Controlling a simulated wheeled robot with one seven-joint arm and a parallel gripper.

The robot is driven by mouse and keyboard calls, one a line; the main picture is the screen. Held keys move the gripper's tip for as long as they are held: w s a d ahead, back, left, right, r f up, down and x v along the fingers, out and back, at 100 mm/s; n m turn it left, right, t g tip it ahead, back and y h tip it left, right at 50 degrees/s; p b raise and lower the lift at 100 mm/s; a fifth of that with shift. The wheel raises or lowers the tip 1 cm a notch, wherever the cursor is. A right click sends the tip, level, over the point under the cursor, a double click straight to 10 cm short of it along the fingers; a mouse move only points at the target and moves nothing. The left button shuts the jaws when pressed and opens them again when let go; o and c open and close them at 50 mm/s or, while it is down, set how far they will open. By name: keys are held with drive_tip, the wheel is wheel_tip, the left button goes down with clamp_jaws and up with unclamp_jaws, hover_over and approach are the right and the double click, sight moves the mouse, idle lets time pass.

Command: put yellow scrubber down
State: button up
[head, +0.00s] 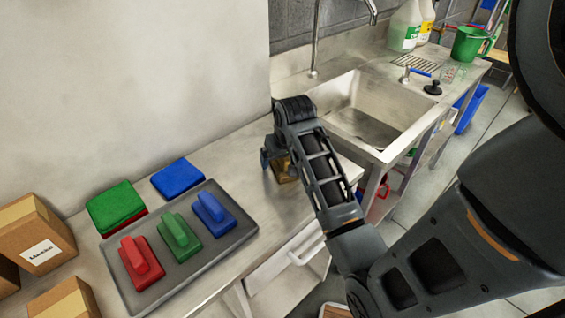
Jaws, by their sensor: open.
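The yellow scrubber (284,169) is on the metal counter left of the sink, mostly hidden behind my arm and gripper. My gripper (272,160) is over it, its fingers open and close beside it; whether they touch it I cannot tell. A grey tray (152,292) to the left holds a red scrubber (141,262), a green scrubber (180,238) and a blue scrubber (213,214) in a row, handles up.
A green pad on a red one (115,205) and a blue pad (177,178) lie behind the tray. Cardboard boxes (38,236) stand at far left. The sink (362,112) is right of my gripper. Bare counter (245,180) lies between the tray and my gripper.

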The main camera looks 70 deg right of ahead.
drive_tip(key=c, duration=1.3)
drive_tip(key=shift+r, duration=0.1)
